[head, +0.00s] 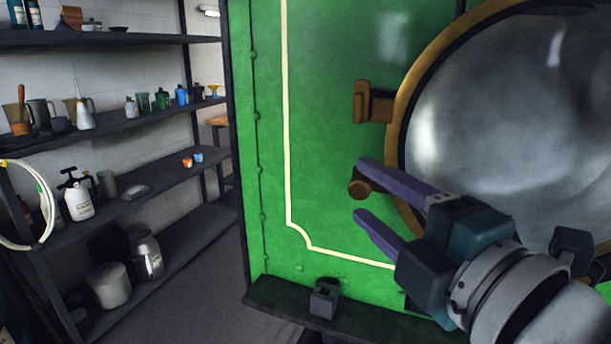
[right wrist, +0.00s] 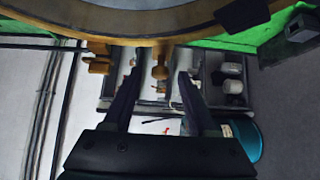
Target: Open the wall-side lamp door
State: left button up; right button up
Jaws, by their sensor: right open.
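The lamp door is a large round glass (head: 500,110) in a brass rim (head: 408,85), on the green tram panel (head: 330,140); it looks closed. An upper brass fitting (head: 361,102) and a lower brass knob (head: 356,190) stick out at the rim's left side. My right gripper (head: 364,191) is open, its two purple fingers pointing left, one above and one below the lower knob. In the right wrist view the knob (right wrist: 160,71) shows between the fingertips, with no clear contact. The rim (right wrist: 150,28) arches close above. My left gripper is not in view.
Dark shelves (head: 140,125) with bottles, mugs and cans line the wall at the left. A strip of bare floor (head: 210,270) lies between them and the tram. A dark ledge with a small bracket (head: 323,299) runs below the green panel.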

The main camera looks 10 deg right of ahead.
aim_at(363, 192)
jog(key=shift+w+a, duration=0.15)
jog(key=shift+w, duration=0.6)
jog(key=shift+w+a, duration=0.15)
jog(key=shift+w, duration=0.6)
grip_shut()
dwell(0.4)
